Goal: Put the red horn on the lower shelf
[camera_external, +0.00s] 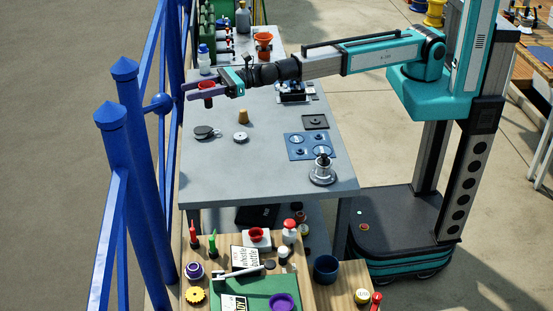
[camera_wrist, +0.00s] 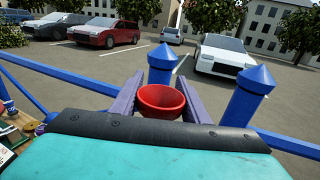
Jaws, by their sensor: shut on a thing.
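My gripper (camera_external: 205,88) is at the far left end of my outstretched arm, above the left edge of the grey table. It is shut on a red horn (camera_wrist: 162,101), a flared cup shape. In the wrist view the horn sits between the two purple fingers of my gripper (camera_wrist: 161,98), its open mouth facing up. The horn also shows between the fingers in the external view (camera_external: 207,91). A lower shelf (camera_external: 222,217) shows in part under the grey tabletop, with dark and coloured things on it; most of it is hidden.
The grey table (camera_external: 275,180) holds a metal fitting (camera_external: 323,170), a blue plate (camera_external: 309,146), a brown cork-like piece (camera_external: 243,117) and discs. A blue railing (camera_external: 120,140) runs along its left side. A crowded wooden bench (camera_external: 335,295) stands in front.

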